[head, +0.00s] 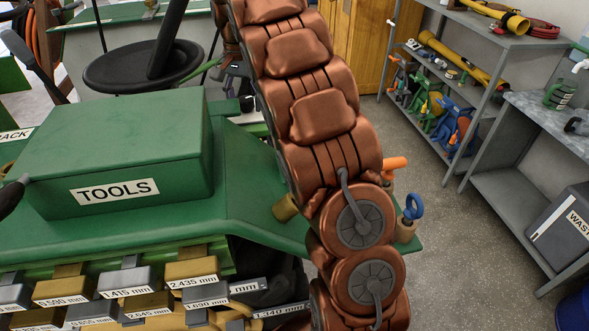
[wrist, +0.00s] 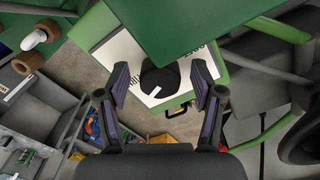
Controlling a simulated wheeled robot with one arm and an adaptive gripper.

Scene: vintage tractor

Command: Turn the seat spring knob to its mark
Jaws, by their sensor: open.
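The seat spring knob (wrist: 160,82) shows in the wrist view as a black knob with a white pointer strip on its lower left side. My gripper (wrist: 160,71) is open, one finger to the left of the knob and one to the right, with a gap on both sides. I cannot tell how deep the fingers reach.
A green toolbox (head: 117,152) labelled TOOLS stands on the green tractor body. Several numbered weights, such as the 2.435 mm block (head: 191,269), hang in front. A black steering wheel (head: 143,65) is behind. Shelves (head: 480,85) stand at the right, beyond open floor (head: 450,215).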

